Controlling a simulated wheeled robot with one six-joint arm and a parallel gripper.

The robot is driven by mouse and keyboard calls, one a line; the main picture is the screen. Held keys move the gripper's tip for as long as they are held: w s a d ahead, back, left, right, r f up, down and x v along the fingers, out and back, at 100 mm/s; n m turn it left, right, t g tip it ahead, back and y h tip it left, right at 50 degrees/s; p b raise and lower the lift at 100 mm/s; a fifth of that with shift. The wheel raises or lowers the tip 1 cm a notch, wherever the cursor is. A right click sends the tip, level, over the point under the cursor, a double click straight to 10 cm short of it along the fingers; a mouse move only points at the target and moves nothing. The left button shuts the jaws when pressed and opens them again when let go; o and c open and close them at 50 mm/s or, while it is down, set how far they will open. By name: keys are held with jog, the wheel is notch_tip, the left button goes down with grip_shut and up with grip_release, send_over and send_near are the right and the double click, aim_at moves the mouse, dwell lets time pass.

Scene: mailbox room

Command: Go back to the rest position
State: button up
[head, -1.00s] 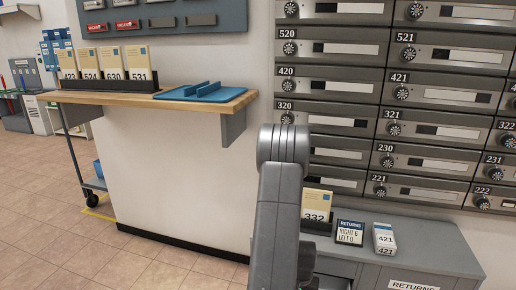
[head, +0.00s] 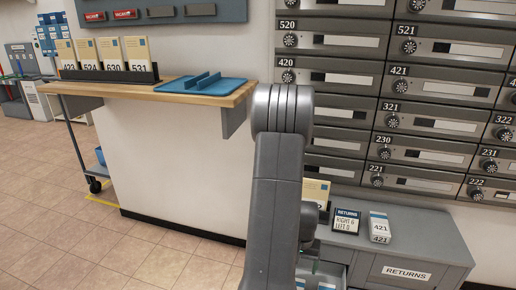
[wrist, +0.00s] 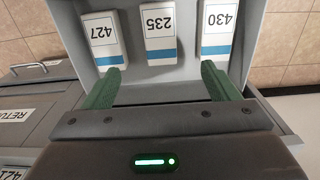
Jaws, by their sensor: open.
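My gripper (wrist: 162,90) is in the wrist view, its two green fingers spread wide apart with nothing between them. It is over an open grey drawer (wrist: 258,25). In the drawer lie white cards or boxes with blue bands, marked 427 (wrist: 103,38), 235 (wrist: 158,33) and 430 (wrist: 217,30). The 235 one lies beyond the gap between the fingers; the 427 and 430 ones lie beyond the fingertips. In the head view my arm stands in front of the cabinet and hides part of the drawer; my gripper cannot be made out there.
A grey returns cabinet (head: 413,255) carries a sign (head: 346,221) and a box marked 421 (head: 380,226). Numbered mailboxes (head: 430,118) cover the wall behind. A wooden counter (head: 140,88) with a blue tray (head: 205,85) stands left. The tiled floor (head: 130,250) at left is clear.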

notch_tip(320, 180, down, 13)
jog(key=b, duration=0.6)
jog(key=shift+f+b, duration=0.2)
jog(key=shift+b, duration=0.15)
jog(key=s+a+r+p, duration=0.1)
jog(key=s+r+p, duration=0.3)
jog(key=r+p, duration=0.3)
jog(key=s+a+r+p, duration=0.1)
jog(key=s+r+p, duration=0.3)
jog(key=r, duration=0.6)
jog(key=w+a+r+n+p, duration=0.1)
jog(key=w+a+r+p, duration=0.2)
jog(key=p, duration=0.7)
notch_tip(320, 180, up, 2)
jog(key=w, duration=0.2)
jog(key=shift+w+a+r+p, duration=0.15)
jog(key=shift+w+a+p, duration=0.05)
jog(key=shift+w+p, duration=0.2)
